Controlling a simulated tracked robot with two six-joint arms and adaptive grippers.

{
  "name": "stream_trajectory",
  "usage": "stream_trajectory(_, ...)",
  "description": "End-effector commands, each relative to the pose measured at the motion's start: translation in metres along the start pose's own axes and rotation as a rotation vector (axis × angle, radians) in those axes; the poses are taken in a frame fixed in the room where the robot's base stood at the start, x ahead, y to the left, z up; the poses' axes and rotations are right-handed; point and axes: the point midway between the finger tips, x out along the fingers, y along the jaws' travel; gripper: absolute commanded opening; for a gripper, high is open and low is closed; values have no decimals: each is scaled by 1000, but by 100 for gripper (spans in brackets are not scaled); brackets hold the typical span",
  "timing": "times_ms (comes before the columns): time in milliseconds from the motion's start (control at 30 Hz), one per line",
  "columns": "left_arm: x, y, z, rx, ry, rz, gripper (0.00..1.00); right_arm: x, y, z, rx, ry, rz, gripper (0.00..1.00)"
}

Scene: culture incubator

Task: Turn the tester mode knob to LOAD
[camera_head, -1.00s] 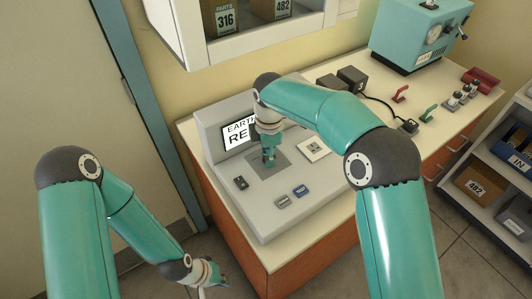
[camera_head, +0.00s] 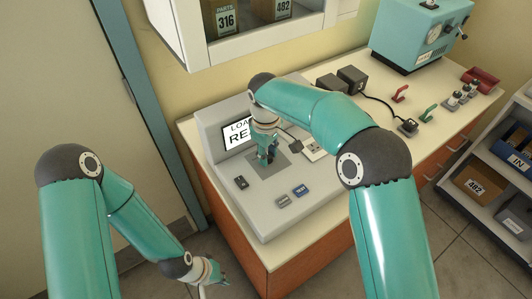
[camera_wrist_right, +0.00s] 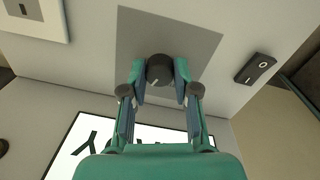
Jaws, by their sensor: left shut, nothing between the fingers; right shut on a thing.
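The tester (camera_head: 262,228) is a light grey console on the bench. Its screen (camera_head: 236,133) is partly covered by my right arm; I can read "LOA" and "RE" on it. The mode knob (camera_wrist_right: 158,68) is dark and round with a white pointer line, on a grey square plate (camera_wrist_right: 190,35). My right gripper (camera_wrist_right: 160,80) is shut on the knob, a finger on each side. In the head view my right gripper (camera_head: 267,155) stands over the plate and hides the knob. My left gripper (camera_head: 215,274) is shut and empty, low in front of the bench.
A black rocker switch (camera_head: 240,182), a grey button (camera_head: 282,201) and a blue button (camera_head: 301,190) sit on the console front. A white socket panel (camera_head: 312,148) is right of the knob. Black boxes, a red and a green handle and a teal machine (camera_head: 420,35) stand further right.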

Motion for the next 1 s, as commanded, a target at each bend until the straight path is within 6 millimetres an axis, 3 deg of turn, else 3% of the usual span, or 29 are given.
stream_trajectory(500, -1, 0, 0, 0, 0, 0, 0, 4, -3, 2, 350, -34, -5, 0)
stream_trajectory(1000, -1, 0, 0, 0, 0, 0, 0, 5, -4, 2, 408, -38, -6, 0)
